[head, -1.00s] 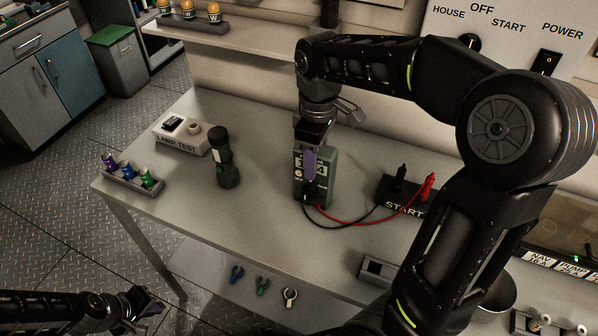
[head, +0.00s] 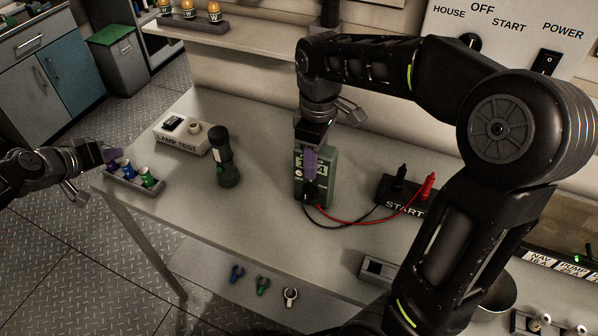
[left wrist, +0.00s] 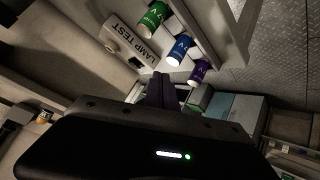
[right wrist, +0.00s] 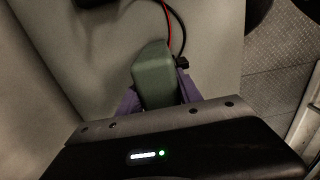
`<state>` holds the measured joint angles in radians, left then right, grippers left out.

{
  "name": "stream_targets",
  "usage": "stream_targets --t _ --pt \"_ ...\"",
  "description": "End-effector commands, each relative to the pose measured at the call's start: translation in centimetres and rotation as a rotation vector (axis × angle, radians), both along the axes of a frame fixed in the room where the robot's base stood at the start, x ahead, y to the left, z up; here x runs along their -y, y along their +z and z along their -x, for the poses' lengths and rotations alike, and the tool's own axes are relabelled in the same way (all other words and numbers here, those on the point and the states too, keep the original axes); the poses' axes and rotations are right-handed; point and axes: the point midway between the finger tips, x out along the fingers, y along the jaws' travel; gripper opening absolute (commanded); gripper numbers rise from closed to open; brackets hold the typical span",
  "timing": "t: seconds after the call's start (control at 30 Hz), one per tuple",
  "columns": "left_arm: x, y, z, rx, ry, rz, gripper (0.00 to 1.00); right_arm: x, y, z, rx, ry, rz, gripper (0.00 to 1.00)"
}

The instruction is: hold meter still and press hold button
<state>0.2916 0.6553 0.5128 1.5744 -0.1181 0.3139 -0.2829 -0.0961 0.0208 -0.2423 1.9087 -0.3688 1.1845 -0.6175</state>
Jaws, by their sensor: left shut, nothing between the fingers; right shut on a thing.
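The green meter (head: 327,165) stands on the bench with red and black leads at its lower front. It also shows in the right wrist view (right wrist: 155,78), between the purple fingers. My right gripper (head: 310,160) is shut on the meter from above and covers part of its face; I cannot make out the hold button.
The black start block (head: 405,197) is right of the meter. The front middle of the bench is clear.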

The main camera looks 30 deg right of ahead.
Motion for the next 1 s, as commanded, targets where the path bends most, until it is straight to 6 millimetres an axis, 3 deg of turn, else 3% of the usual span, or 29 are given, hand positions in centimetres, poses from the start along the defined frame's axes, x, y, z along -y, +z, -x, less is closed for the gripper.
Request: stream_targets --t 0.03,0.2,0.5,0.7,0.8,1.0 --pt "2.0 -0.4 1.5 -0.04 -0.009 0.045 0.0 0.0 0.0 0.0 0.001 0.0 0.0 0.0" --pt "8.5 -1.1 7.1 -0.198 -0.02 0.194 0.0 0.0 0.0 0.0 0.001 0.0 0.001 0.0" --pt "17.6 -1.3 19.0 -0.507 -0.039 0.389 0.0 0.0 0.0 0.0 0.001 0.0 0.001 0.0" --pt "21.4 -0.9 27.3 -0.708 -0.045 0.459 0.0 0.0 0.0 0.0 0.0 0.0 0.0 0.0" --pt "22.4 -0.7 30.4 -0.785 -0.045 0.476 0.0 0.0 0.0 0.0 0.0 0.0 0.0 0.0" --pt "23.2 -0.6 33.7 -0.864 -0.04 0.487 0.0 0.0 0.0 0.0 0.0 0.0 0.0 0.0"
